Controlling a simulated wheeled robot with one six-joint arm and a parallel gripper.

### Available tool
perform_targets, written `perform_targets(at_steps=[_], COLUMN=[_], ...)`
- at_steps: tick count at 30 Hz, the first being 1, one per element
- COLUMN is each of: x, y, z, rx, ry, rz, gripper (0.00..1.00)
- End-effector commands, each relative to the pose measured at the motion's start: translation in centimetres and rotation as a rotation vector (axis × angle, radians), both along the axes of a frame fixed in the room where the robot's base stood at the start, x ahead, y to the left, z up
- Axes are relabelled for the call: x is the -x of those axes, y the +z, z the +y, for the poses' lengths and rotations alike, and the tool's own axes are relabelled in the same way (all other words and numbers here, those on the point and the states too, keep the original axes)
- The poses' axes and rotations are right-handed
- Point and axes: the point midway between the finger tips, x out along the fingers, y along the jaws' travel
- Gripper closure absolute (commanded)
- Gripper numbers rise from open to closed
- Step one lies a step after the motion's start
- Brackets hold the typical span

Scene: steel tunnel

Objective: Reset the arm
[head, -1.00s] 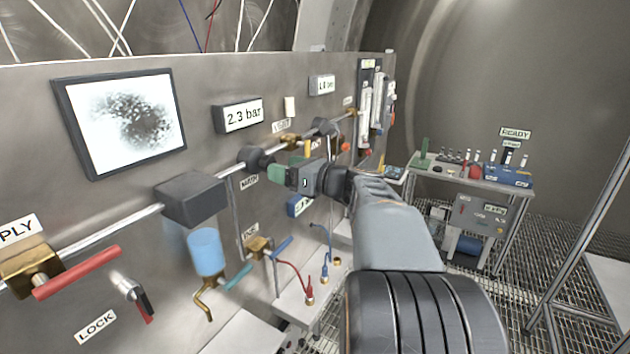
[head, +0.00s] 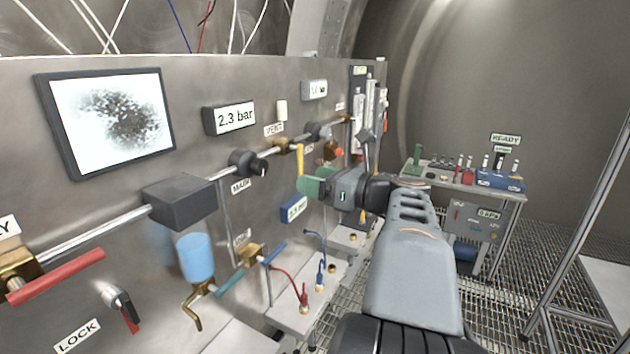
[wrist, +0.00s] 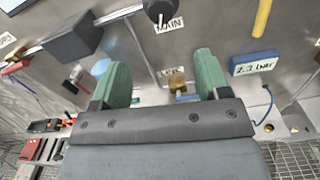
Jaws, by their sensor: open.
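My gripper (head: 312,184) is in front of the steel panel in the head view, right of the MAIN knob (head: 247,164) and below the pipe. Its green fingers also show in the wrist view (wrist: 162,82), wide apart with nothing between them. My grey arm reaches up from the bottom of the head view to the gripper. The gripper appears clear of the panel, and a yellow lever (head: 300,163) stands just behind its fingers in the picture.
The panel carries a 2.3 bar display (head: 231,118), a screen (head: 106,120), a red lever (head: 57,276) and a blue cup (head: 195,258). Red and blue hoses stand on a ledge below. A bench (head: 460,183) with several small items is at the right.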

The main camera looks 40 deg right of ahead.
Motion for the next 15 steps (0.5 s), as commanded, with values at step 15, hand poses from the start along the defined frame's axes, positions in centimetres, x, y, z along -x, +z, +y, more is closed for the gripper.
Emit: perform_targets(at_steps=[15], x=[-0.1], y=[-2.8], z=[-0.6], rx=[0.315], ry=[-0.02], rz=[-0.001], gripper=[0.31])
